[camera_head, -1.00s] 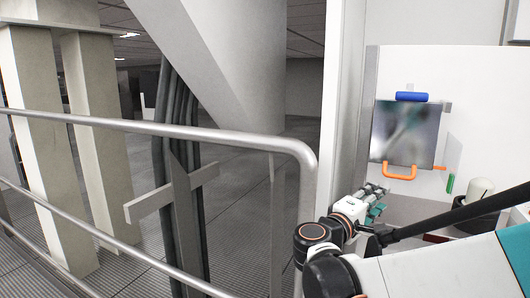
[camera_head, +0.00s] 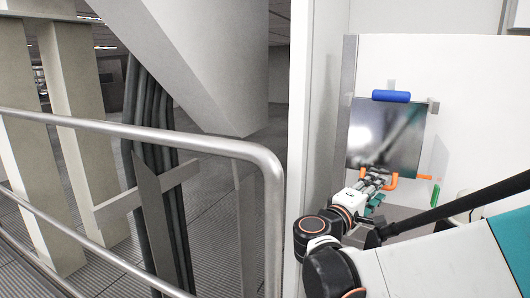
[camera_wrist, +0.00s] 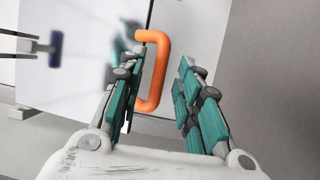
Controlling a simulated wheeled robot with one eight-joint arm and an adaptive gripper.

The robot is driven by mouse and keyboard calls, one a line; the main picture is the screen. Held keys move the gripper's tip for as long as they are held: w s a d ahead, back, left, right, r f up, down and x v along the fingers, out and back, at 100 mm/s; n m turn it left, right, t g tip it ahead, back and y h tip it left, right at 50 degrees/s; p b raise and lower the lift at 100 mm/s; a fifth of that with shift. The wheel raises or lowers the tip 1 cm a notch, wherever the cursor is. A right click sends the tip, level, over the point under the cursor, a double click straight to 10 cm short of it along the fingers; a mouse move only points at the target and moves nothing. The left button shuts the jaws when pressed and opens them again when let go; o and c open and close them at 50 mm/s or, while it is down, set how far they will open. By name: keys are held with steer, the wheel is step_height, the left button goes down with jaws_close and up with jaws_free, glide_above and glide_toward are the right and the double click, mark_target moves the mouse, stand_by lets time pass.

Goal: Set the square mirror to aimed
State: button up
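The square mirror (camera_head: 392,125) hangs on a white panel in the head view, with a blue bar at its top and an orange handle (camera_head: 394,181) at its lower edge. My gripper (camera_head: 374,177) is at that lower edge and hides part of the handle. In the wrist view the mirror (camera_wrist: 85,75) fills the left side, with a blurred reflection. The orange handle (camera_wrist: 165,62) lies between the two teal-padded fingers of my gripper (camera_wrist: 158,66). The fingers are apart, with a clear gap on the right of the handle. Contact on the left side cannot be told.
The blue bar (camera_head: 391,96) sits above the mirror. A thin orange piece (camera_head: 424,177) and a green strip (camera_head: 436,195) are right of the handle. A grey metal railing (camera_head: 200,142) stands on the left. The white panel (camera_head: 480,110) is bare to the right.

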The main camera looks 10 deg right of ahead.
steer(key=shift+w+d+r, duration=0.1)
steer(key=shift+w+d, duration=0.05)
steer(key=shift+d, duration=0.05)
steer(key=shift+a, duration=0.1)
jaws_close()
steer(key=s+p, duration=0.1)
steer(key=s+a+r+g+y+p, duration=0.1)
steer(key=p, duration=0.1)
steer(key=s+a+r+n+y+p, duration=0.1)
steer(key=s+p, duration=0.1)
jaws_free()
steer(key=shift+a, duration=0.2)
